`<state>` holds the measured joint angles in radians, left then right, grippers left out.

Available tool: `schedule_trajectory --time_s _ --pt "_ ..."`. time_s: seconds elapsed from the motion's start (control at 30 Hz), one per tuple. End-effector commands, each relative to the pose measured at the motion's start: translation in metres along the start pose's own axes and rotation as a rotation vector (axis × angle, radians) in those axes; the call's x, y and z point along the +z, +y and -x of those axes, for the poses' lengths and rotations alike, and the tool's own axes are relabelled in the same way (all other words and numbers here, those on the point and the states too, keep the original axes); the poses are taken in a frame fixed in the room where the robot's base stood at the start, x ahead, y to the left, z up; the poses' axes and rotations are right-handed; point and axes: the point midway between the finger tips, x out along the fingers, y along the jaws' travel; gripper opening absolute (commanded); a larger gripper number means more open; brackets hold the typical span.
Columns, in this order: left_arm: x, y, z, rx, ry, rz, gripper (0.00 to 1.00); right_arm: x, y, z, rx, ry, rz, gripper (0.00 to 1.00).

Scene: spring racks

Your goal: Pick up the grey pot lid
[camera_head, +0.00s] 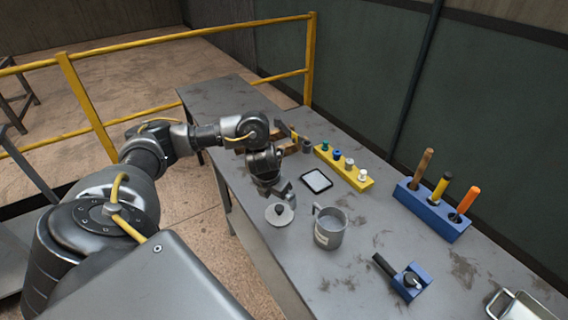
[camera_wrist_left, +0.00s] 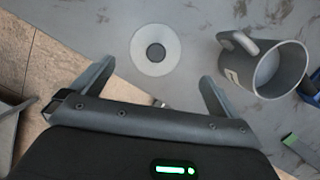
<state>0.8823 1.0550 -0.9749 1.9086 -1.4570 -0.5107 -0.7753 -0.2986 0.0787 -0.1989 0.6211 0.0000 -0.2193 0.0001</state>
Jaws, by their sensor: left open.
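The grey pot lid (camera_head: 280,214) is a light disc with a dark knob, lying on the grey table near its front edge. It also shows in the left wrist view (camera_wrist_left: 155,50), ahead of the fingers and between their lines. My left gripper (camera_head: 277,188) is open and empty, pointing down just behind the lid in the head view and apart from it. Its two spread fingers show in the left wrist view (camera_wrist_left: 155,80). A grey pot (camera_head: 330,228) with a handle stands just right of the lid. My right gripper is not in view.
A blue rack (camera_head: 432,212) holds several tool handles, and a yellow rack (camera_head: 344,168) holds several coloured pieces. A black-framed tablet (camera_head: 316,181) lies behind the lid. A blue block (camera_head: 411,283) with a black handle is at the front right. A yellow railing (camera_head: 308,60) runs behind.

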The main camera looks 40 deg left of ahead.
Motion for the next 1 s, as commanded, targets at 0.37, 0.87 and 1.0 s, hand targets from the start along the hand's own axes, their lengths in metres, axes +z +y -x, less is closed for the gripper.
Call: schedule_trajectory --time_s 0.37,0.87,1.0 --pt "-0.003 0.003 -0.05 0.001 0.003 0.007 1.0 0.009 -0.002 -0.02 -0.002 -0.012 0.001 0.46" --pt "-0.002 0.003 -0.095 0.001 0.004 0.005 1.0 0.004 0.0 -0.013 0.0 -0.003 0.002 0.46" --pt "-0.002 0.003 -0.102 0.002 0.001 0.004 1.0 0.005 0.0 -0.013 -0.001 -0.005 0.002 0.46"
